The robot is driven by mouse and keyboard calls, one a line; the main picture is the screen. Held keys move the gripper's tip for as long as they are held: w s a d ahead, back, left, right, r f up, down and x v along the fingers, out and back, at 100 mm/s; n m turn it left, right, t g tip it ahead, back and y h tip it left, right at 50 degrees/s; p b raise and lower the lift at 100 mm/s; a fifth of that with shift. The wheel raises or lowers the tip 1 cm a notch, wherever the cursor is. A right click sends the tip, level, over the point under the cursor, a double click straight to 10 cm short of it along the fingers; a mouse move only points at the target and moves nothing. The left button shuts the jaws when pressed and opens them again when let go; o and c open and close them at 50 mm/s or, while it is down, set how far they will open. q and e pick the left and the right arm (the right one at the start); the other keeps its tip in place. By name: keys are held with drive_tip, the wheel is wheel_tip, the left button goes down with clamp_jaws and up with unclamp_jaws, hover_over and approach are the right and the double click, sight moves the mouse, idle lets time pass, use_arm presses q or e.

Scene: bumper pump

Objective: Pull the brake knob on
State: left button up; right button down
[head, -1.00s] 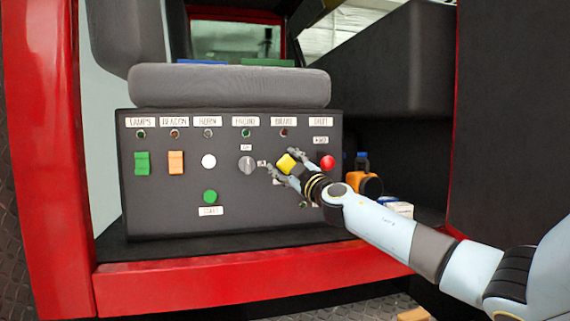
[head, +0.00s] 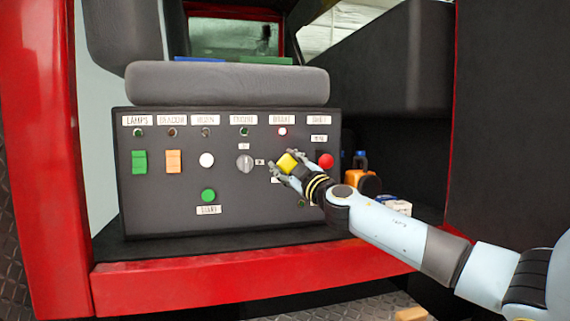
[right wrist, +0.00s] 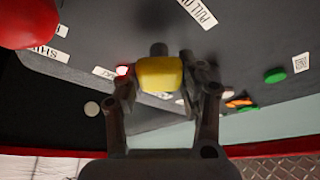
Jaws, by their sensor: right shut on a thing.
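The yellow brake knob (head: 287,163) sits on the dark control panel (head: 225,215) under the seat, below the BRAKE label (head: 282,119). The brake lamp (head: 283,132) is lit red. My right gripper (head: 286,165) is shut on the knob, with one finger on each side. In the right wrist view the yellow knob (right wrist: 160,74) is between the fingers of the right gripper (right wrist: 163,82), on a dark stem standing out from the panel. My left gripper is not in view.
A red button (head: 326,161) is just right of the knob, and a grey rotary switch (head: 245,163) is to its left. A green start button (head: 208,195), white button (head: 206,160) and rockers are farther left. An orange item (head: 364,184) stands right of the panel.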

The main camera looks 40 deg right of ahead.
drive_tip(key=c, duration=1.1)
unclamp_jaws()
drive_tip(key=shift+a+f, duration=0.1)
drive_tip(key=shift+f, duration=0.05)
drive_tip(key=o, duration=0.3)
drive_tip(key=shift+s, duration=0.2)
drive_tip(key=shift+o, duration=0.2)
drive_tip(key=shift+w, duration=0.1)
